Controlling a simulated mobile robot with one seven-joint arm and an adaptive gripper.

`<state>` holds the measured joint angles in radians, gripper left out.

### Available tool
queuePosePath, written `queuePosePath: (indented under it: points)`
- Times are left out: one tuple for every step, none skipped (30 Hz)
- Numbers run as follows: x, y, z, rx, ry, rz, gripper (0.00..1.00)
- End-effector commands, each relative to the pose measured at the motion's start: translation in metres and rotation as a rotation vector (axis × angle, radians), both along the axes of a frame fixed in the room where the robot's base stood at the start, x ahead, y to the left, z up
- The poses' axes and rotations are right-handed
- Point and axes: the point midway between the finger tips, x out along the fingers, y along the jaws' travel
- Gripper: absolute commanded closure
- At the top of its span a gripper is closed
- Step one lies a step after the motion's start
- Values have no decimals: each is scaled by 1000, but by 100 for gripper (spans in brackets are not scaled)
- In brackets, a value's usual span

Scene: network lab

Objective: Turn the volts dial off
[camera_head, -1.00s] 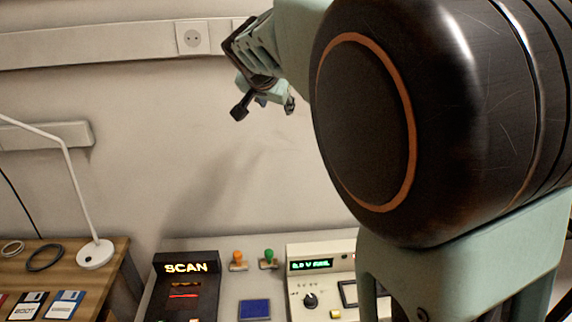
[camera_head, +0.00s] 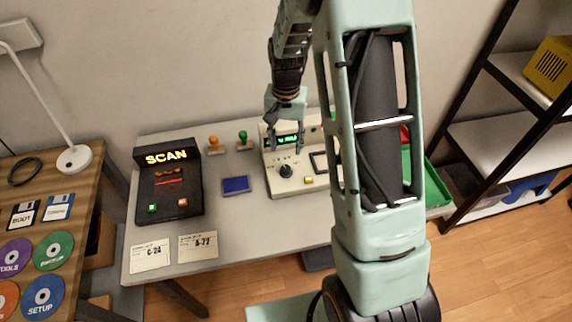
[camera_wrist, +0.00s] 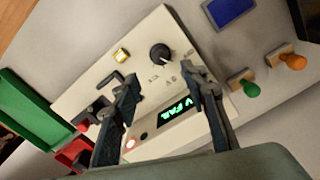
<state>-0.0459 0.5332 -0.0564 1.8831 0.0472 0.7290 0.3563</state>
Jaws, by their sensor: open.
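The volts dial is a black round knob (camera_head: 286,171) on the sloped face of a cream instrument (camera_head: 283,187), below its green lit display. In the wrist view the knob (camera_wrist: 160,53) has a light pointer mark and small printed labels around it; I cannot read them all. My gripper (camera_head: 287,146) is open and points down above the instrument, over the display and behind the knob. In the wrist view its two fingers (camera_wrist: 163,88) stand apart with the display (camera_wrist: 178,112) between and beyond them. Nothing is held, and the knob is not touched.
A black SCAN box (camera_head: 168,185) stands left on the grey table. Orange (camera_head: 213,143) and green (camera_head: 243,139) stamps and a blue pad (camera_head: 236,185) lie between. A green tray (camera_head: 437,188) is at right. A yellow button (camera_wrist: 121,55) sits near the knob. Two cards lie at the front.

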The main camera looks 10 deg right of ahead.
Motion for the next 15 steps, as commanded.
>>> queuePosePath:
  points:
    - [-1,0,-8,-1,3,0,60]
    - [-1,0,-12,-1,4,0,60]
    - [-1,0,-20,-2,4,0,60]
    - [-1,0,-25,-2,4,0,60]
    - [-1,0,-31,-2,4,0,60]
    - [-1,0,-38,-2,4,0,60]
    - [-1,0,-44,-2,4,0,60]
    - [-1,0,-50,-2,4,0,60]
    - [-1,0,-57,-2,3,0,60]
    - [-1,0,-62,-2,3,0,60]
    - [-1,0,-66,-2,3,0,60]
    - [-1,0,-73,-1,2,0,60]
    - [-1,0,-77,-1,2,0,60]
    - [0,0,-80,-2,1,0,60]
    - [0,0,-84,-2,1,0,60]
